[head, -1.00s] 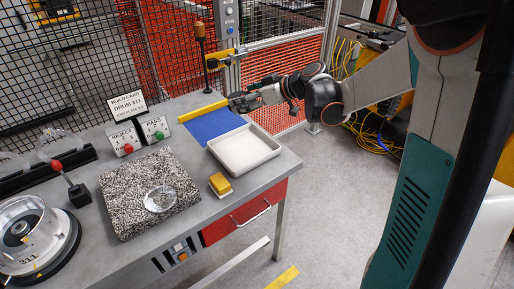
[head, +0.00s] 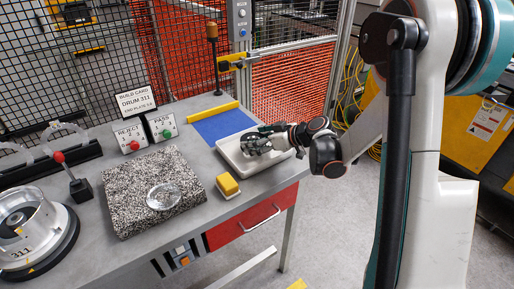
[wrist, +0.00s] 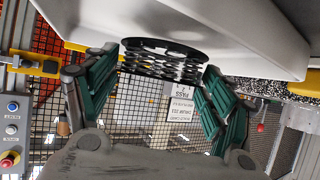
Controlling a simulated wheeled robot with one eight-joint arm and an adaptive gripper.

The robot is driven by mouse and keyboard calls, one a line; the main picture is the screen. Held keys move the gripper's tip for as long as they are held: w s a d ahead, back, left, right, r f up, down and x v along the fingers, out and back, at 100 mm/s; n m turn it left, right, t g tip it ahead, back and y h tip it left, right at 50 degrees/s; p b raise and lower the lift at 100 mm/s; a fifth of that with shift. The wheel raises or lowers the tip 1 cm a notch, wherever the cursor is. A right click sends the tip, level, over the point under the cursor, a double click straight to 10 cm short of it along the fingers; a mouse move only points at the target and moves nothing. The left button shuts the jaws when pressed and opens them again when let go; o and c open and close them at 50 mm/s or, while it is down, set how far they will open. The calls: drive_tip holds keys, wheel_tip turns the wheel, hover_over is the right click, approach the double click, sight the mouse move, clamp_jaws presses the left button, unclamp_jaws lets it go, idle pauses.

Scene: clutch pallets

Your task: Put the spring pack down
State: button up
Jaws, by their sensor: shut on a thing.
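My gripper (head: 258,143) is over the white tray (head: 232,156) at the back right of the bench. In the wrist view, the teal fingers of my gripper (wrist: 163,62) are shut on the spring pack (wrist: 165,58), a dark round pack with openings around its side. The spring pack is close to the tray, which fills the top of that view (wrist: 225,30). I cannot tell whether they touch. In the head view the pack is mostly hidden by my gripper.
A blue mat (head: 222,125) with a yellow bar (head: 211,117) lies behind the tray. A yellow block (head: 228,186) is in front of it. A speckled stone slab (head: 130,192) with a clear disc (head: 164,197) lies left. A mesh fence stands behind the bench.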

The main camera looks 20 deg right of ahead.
drive_tip(key=shift+f, duration=1.1)
drive_tip(key=shift+f+b, duration=0.2)
drive_tip(key=shift+b, duration=0.2)
drive_tip(key=o, duration=1.1)
drive_tip(key=shift+o, duration=0.2)
drive_tip(key=shift+r, duration=0.15)
drive_tip(key=shift+d+r+p, duration=0.1)
drive_tip(key=shift+r+p, duration=0.05)
drive_tip(key=shift+p, duration=0.15)
drive_tip(key=p+v, duration=0.3)
drive_tip(key=v, duration=0.8)
drive_tip(key=shift+s+d+r, duration=0.1)
drive_tip(key=shift+s+d, duration=0.1)
drive_tip(key=shift+s, duration=0.15)
